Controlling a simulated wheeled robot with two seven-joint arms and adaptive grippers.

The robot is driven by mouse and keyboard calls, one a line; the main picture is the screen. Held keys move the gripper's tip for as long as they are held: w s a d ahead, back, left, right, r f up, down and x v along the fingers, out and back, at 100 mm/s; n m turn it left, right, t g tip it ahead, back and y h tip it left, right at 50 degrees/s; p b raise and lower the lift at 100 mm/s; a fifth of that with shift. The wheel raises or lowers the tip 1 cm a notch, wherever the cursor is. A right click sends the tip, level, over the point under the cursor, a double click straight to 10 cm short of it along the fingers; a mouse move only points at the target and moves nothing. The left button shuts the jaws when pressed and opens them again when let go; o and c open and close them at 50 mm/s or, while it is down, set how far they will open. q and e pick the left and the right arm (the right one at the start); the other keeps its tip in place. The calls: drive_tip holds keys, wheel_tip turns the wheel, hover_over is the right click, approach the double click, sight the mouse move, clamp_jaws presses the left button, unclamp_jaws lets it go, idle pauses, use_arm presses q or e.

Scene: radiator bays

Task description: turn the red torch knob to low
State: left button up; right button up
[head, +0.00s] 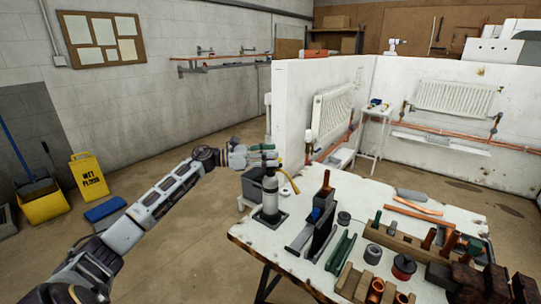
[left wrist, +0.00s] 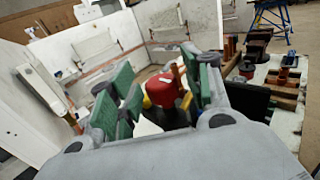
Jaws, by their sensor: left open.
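My left gripper (head: 262,156) reaches in from the left, just above and beside the torch (head: 270,195), a grey cylinder with a yellow part at its top, upright at the workbench's left edge. In the left wrist view the open left gripper (left wrist: 150,95) has green finger pads on either side of the red knob (left wrist: 163,91). The knob shows in the gap, with a yellow part beside and below it. I cannot tell whether a pad touches it. In the head view the knob is not clearly visible, and its setting marks cannot be read. My right gripper is not in view.
The white workbench (head: 255,236) carries a black tool holder (head: 315,232), a green channel piece (head: 341,252), copper pipes (head: 412,206) and wooden racks. White bay walls with radiators (head: 333,108) stand behind.

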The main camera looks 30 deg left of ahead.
use_arm(q)
drive_tip(key=shift+w+d, duration=0.1)
drive_tip(key=shift+w, duration=0.05)
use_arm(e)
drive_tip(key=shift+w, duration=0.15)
use_arm(q)
drive_tip(key=c, duration=1)
drive_tip(key=shift+c, duration=0.2)
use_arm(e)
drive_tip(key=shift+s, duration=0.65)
